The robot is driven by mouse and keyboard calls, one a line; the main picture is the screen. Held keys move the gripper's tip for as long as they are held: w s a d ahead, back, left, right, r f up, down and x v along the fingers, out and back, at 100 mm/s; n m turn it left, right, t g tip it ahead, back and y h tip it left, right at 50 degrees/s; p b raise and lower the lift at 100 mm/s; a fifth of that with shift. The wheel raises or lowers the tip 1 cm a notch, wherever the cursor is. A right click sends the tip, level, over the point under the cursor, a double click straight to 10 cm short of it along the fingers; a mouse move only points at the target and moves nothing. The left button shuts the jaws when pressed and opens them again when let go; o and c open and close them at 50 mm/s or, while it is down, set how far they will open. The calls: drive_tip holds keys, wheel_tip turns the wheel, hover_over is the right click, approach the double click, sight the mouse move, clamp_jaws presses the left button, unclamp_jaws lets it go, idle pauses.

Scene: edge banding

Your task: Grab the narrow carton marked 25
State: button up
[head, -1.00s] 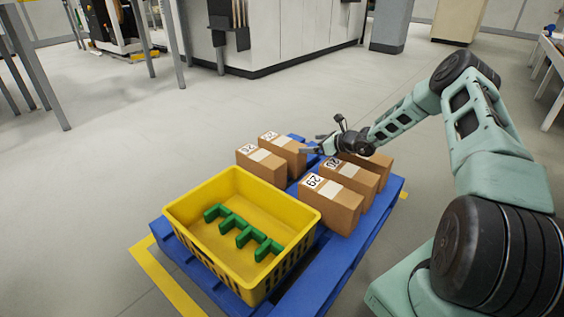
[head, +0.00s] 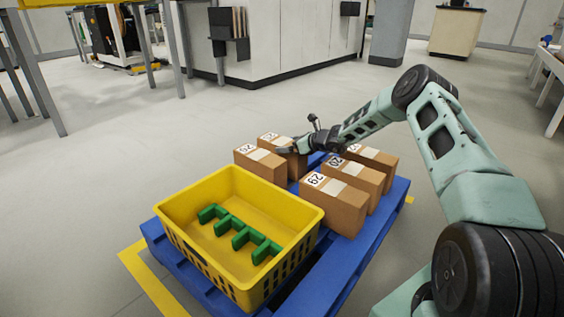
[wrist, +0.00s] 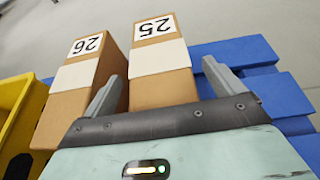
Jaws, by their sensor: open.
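The narrow carton marked 25 (wrist: 162,65) is brown with a white band and a white label. It stands upright in the wrist view, between the two fingers of my open gripper (wrist: 163,88). I cannot tell whether either finger touches. In the head view, my gripper (head: 291,148) is at carton 25 (head: 269,138) and hides part of it. Carton 26 (head: 258,162) stands beside it, nearer the tote.
A blue pallet (head: 330,262) carries everything. A yellow tote (head: 180,222) with a green toothed divider (head: 238,236) is at the front left. Cartons marked 29 (head: 338,207) and 20 (head: 358,180), and another (head: 375,160), stand in a row at right.

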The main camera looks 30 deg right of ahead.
drive_tip(key=c, duration=1.7)
drive_tip(key=shift+w+r, duration=0.1)
drive_tip(key=shift+c, duration=0.2)
